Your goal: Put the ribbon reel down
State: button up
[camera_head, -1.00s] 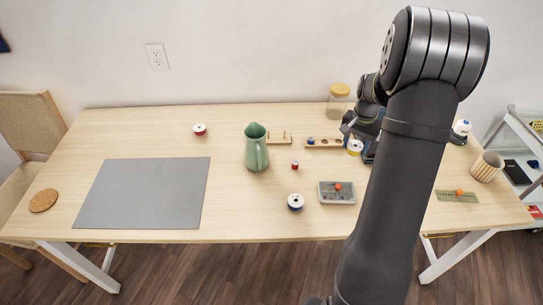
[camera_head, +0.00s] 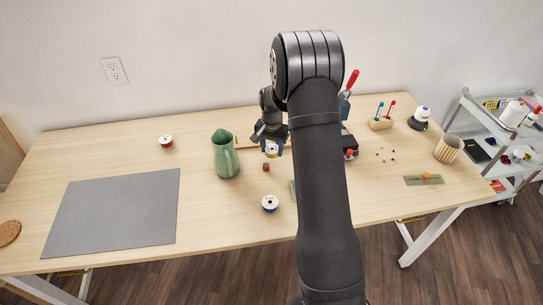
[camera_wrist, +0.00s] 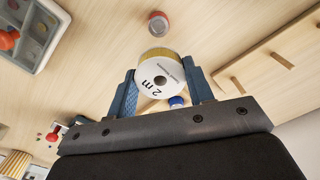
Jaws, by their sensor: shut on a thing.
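My gripper (camera_head: 270,142) is shut on the ribbon reel (camera_head: 271,151), a white-faced reel with a yellow rim. In the wrist view the reel (camera_wrist: 161,76) sits between the two blue fingers of my gripper (camera_wrist: 160,78), its "2 m" label facing the camera. The reel appears to be held over the table; its exact height is unclear. A small red spool (camera_head: 266,167) stands just in front of it and also shows beyond it in the wrist view (camera_wrist: 158,24).
The green pitcher (camera_head: 226,158) stands close on the left. A wooden peg rack (camera_wrist: 275,85) is beside my gripper. The grey mat (camera_head: 115,210) lies left. My arm hides part of the table.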

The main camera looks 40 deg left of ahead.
aim_at(272, 162)
jog(key=shift+f, duration=2)
jog(key=shift+f, duration=0.1)
jog(key=o, duration=0.9)
jog(key=shift+o, duration=0.2)
notch_tip(272, 162, up, 11)
jog(key=shift+o, duration=0.5)
jog(key=shift+r, duration=0.6)
